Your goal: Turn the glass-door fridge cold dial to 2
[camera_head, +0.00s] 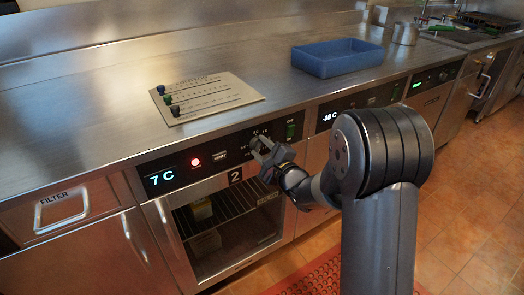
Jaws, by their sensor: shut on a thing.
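The glass-door fridge (215,235) is under the steel counter, with a plate marked "2" above its door. My gripper (262,148) is at the right part of this panel, shut on the cold dial. The dial is mostly hidden by the fingers, and its pointer cannot be read. Some small scale marks show around it.
A card with colored knobs (215,92) and a blue tray (337,57) rest on the counter. A neighboring panel reads about "-18 C" (330,116). A drawer marked "FILTER" (60,210) is at left. A red mat (315,278) lies on the tiled floor.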

